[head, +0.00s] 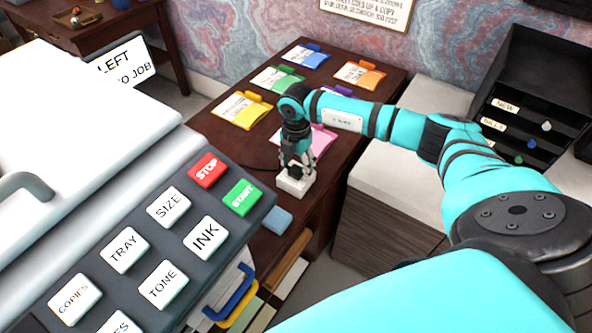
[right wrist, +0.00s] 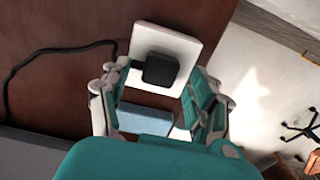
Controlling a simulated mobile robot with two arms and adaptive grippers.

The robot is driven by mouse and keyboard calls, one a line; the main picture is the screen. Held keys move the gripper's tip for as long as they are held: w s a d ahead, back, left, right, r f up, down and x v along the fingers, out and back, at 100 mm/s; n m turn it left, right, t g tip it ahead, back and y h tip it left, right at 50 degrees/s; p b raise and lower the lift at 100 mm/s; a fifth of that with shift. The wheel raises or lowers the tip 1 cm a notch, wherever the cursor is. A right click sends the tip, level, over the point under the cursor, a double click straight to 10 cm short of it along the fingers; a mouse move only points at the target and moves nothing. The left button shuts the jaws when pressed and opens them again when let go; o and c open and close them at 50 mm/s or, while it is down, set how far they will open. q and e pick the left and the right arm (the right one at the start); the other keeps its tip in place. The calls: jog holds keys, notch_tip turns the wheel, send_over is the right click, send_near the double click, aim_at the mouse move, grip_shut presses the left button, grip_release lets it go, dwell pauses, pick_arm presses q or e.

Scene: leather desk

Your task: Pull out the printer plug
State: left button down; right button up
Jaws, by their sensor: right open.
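A black plug (right wrist: 160,70) sits in a white socket block (right wrist: 186,44) on the dark wooden desk, with a black cable (right wrist: 62,50) running off to the left. In the head view the white socket block (head: 295,184) is at the desk's near right part, and the plug is hidden there by my gripper. My right gripper (head: 297,165) points down right above the block. In the right wrist view its open fingers (right wrist: 156,84) stand either side of the plug; I cannot tell whether they touch it. My left gripper is not in view.
A large printer with a button panel (head: 258,212) fills the left front. A light blue pad (head: 278,220) lies near the socket block. Several coloured folders (head: 360,74) lie farther back on the desk. A black tray rack (head: 535,100) stands at the right.

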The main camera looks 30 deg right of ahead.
aim_at(296, 169)
jog(key=shift+f, duration=0.8)
dwell(0.6)
grip_shut()
dwell(0.5)
jog(key=shift+f, duration=0.1)
jog(key=shift+s, duration=0.1)
jog(key=shift+r+p, duration=2.2)
jog(key=shift+r, duration=0.95)
jog(key=shift+w, duration=0.2)
